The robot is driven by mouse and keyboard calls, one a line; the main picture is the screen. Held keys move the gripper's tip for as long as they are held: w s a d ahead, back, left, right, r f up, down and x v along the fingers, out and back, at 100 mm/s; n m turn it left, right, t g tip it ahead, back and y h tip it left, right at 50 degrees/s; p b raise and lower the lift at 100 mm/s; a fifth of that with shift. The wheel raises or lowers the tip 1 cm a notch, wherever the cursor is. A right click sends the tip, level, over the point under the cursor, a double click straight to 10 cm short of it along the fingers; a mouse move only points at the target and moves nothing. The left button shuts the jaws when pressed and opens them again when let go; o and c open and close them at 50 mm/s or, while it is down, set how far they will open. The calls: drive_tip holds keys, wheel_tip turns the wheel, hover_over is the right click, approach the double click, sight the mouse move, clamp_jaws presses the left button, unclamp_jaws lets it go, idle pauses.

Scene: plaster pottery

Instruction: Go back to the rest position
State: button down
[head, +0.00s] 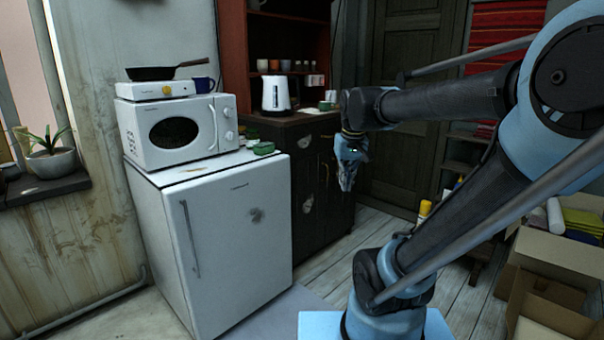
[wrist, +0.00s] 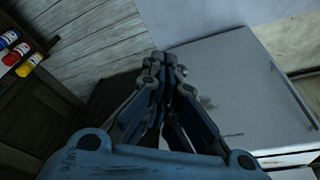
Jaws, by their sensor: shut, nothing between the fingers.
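My gripper (head: 346,184) hangs pointing down in the head view, in front of the dark wooden cabinet and to the right of the white fridge. It is shut and holds nothing. In the wrist view my gripper (wrist: 160,62) shows its blue and grey fingers closed together at the tips. My arm reaches in from the right side of the head view, bent at the elbow.
The white fridge (head: 220,240) carries a microwave (head: 182,130) and a green dish (head: 263,148). A kettle (head: 276,94) stands on the dark cabinet (head: 322,180). An open cardboard box (head: 555,255) is at the right. Some floor (head: 330,275) is clear.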

drive_tip(key=s+d+f+m, duration=0.1)
drive_tip(key=s+d+f, duration=0.2)
drive_tip(key=s+f, duration=0.4)
drive_tip(key=s+d+f, duration=0.2)
drive_tip(key=s+f, duration=0.5)
drive_tip(key=shift+d+f+m+g, duration=0.35)
drive_tip(key=shift+d+m+g, duration=0.05)
